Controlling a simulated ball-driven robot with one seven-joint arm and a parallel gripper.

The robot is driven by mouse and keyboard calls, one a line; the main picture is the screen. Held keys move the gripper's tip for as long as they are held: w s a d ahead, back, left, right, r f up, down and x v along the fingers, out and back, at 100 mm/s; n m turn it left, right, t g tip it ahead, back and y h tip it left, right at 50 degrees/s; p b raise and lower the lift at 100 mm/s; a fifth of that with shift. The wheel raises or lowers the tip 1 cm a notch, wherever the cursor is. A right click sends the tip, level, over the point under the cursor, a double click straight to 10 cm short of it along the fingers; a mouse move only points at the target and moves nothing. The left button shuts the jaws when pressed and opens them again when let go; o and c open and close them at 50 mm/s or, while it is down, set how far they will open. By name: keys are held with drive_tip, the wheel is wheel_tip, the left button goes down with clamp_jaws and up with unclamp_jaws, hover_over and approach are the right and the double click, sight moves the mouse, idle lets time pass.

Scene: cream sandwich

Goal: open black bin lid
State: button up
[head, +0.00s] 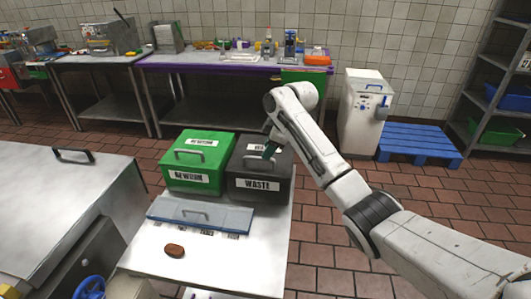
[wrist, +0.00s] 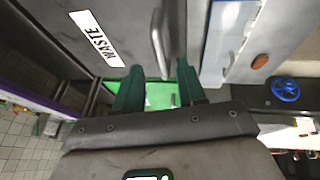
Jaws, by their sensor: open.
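The black bin (head: 262,192) with a white WASTE label stands on a white table, beside the green bin. Its black lid also fills the upper left of the wrist view (wrist: 60,50) and looks closed. The lid handle (wrist: 160,40) is a grey bar. My gripper (head: 268,151) is over the top of the lid in the head view, and my arm hides part of the bin. In the wrist view my gripper's green fingers (wrist: 160,67) are apart, with the near end of the handle appearing between the fingertips. I cannot tell whether they touch it.
The green bin (head: 197,164) stands directly left of the black one. A blue-grey lid with a handle (head: 200,214) and a brown patty (head: 175,250) are in front on the table (head: 240,270). A steel counter (head: 60,200) is at left; a blue pallet (head: 418,142) lies behind.

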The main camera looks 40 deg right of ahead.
drive_tip(key=shift+x, duration=1.9)
drive_tip(key=shift+c, duration=0.3)
clamp_jaws()
